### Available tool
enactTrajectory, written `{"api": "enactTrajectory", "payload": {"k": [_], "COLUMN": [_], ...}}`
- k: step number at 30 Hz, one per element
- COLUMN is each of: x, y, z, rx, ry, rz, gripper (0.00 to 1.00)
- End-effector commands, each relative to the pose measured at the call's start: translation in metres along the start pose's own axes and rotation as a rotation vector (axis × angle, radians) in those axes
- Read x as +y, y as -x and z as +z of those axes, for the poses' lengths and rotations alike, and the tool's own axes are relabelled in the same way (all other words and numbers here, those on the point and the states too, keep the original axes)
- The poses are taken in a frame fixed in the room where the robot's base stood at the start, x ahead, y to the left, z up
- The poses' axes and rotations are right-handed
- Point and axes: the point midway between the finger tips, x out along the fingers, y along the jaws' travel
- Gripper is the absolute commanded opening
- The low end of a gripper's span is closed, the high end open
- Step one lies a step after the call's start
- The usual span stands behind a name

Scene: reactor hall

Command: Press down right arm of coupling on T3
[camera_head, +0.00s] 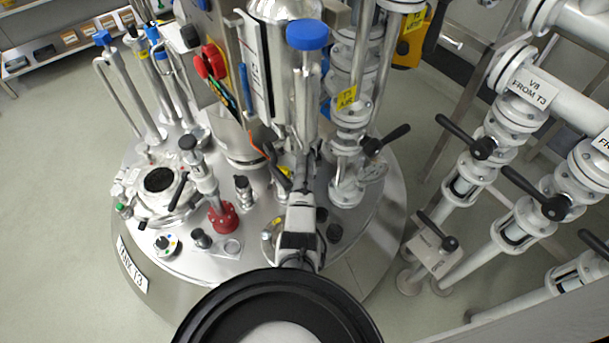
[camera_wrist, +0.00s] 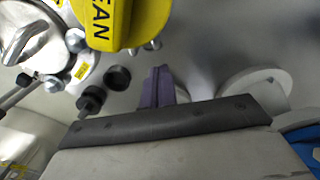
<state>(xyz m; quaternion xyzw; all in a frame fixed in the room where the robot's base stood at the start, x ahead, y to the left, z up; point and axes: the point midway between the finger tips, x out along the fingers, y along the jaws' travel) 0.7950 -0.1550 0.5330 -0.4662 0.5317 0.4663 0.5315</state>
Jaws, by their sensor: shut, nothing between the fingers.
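The round steel tank lid of T3 (camera_head: 350,265) carries many fittings and a label plate reading TANK T3. My gripper (camera_head: 302,192) reaches over the lid's front right part, among the upright fittings. In the wrist view my gripper (camera_wrist: 158,86) shows as a narrow purple finger end beyond a dark bar, shut and empty. Just left of it in the head view is an orange lever (camera_head: 264,150). I cannot tell for sure which fitting is the coupling or its right arm. My own arm hides part of the lid.
A blue-topped column (camera_head: 307,36) stands behind my gripper. A valve with a black handle (camera_head: 387,140) is to the right, and a red-based fitting (camera_head: 223,218) to the left.

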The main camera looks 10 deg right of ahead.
Motion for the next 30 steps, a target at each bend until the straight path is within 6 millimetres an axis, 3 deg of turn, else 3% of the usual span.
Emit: {"api": "enactTrajectory", "payload": {"k": [16,30], "x": [0.0,0.0], "y": [0.059,0.059], "z": [0.0,0.0], "rx": [0.0,0.0], "ry": [0.0,0.0], "rz": [-0.001,0.0], "gripper": [0.0,0.0]}}
